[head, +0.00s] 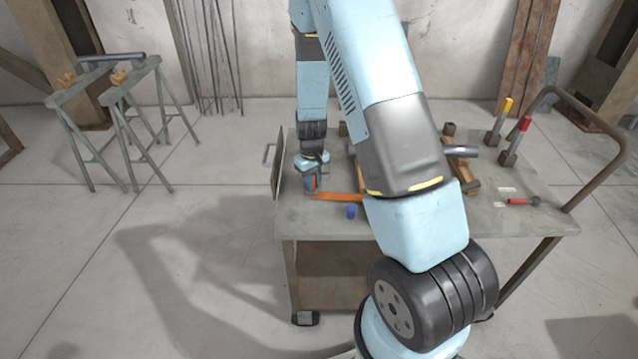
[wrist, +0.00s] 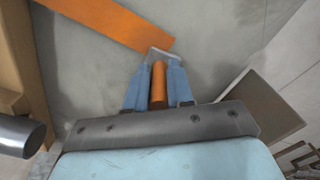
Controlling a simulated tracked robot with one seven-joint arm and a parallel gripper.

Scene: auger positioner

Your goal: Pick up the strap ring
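In the wrist view my gripper (wrist: 159,72) points at the table top, with its two blue fingers close together. A short upright orange piece (wrist: 158,86) stands between them, with no clear gap on either side; I take it as part of the strap ring. A pale metal edge (wrist: 157,54) shows just beyond the fingertips, beside the end of a flat orange strap (wrist: 108,22). In the head view my gripper (head: 312,184) is low at the cart's left side, and the strap (head: 336,197) lies to its right. The ring's full shape is hidden.
The cart top (head: 320,225) is bare toward its front left. A blue cap (head: 351,211) lies near the strap. Tan blocks (head: 462,170) and a dark cylinder (head: 461,152) sit right of my arm. A thin upright panel (head: 277,163) stands at the cart's left edge.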

